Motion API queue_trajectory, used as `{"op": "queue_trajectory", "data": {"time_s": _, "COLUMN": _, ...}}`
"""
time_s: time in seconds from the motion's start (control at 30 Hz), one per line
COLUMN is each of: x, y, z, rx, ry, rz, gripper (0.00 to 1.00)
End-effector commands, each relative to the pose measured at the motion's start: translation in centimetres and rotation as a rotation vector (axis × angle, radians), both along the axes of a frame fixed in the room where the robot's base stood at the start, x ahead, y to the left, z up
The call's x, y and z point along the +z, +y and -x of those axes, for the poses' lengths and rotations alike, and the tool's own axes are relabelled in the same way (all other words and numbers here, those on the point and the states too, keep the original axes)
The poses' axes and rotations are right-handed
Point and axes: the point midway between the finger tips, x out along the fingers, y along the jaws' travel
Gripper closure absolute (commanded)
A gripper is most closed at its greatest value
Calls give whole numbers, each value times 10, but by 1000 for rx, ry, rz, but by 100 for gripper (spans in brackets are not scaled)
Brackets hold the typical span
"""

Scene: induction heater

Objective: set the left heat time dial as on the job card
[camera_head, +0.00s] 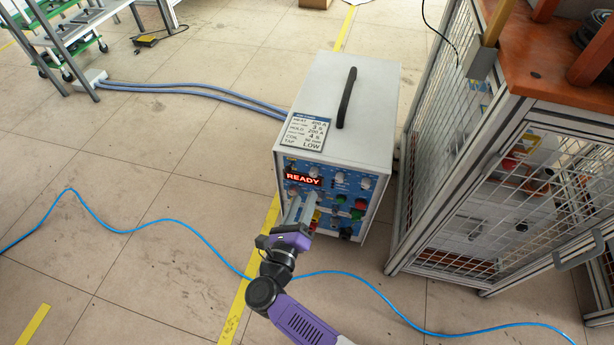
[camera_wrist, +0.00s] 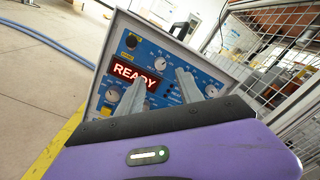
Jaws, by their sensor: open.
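The heater's blue control panel (camera_head: 345,200) faces my gripper, with a red READY display (camera_head: 303,179) near its upper left. The job card (camera_head: 305,133) lies on top of the heater; I make out HEAT, HOLD, COIL and TAP LOW, but the small figures are unclear. The wrist view shows pale dials: an upper dial (camera_wrist: 161,63), a right dial (camera_wrist: 212,90) and a left dial (camera_wrist: 112,95) below the display. Their labels are too small to tell which is the left heat time dial. My gripper (camera_wrist: 162,76) is open before the panel, its fingers hiding part of it.
The heater's grey case (camera_head: 370,90) has a black handle (camera_head: 346,97) on top. A mesh-sided bench (camera_head: 450,170) stands close on the right. A blue cable (camera_head: 150,222) runs across the floor. The floor to the left is mostly free.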

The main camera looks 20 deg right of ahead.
Motion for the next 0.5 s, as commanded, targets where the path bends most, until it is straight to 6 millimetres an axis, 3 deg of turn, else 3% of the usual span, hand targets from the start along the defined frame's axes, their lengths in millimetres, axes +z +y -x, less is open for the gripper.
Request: {"op": "queue_trajectory", "data": {"time_s": 0.5, "x": -1, "y": -41, "z": -53, "rx": 1, "ry": -4, "rz": -2, "gripper": 57}}
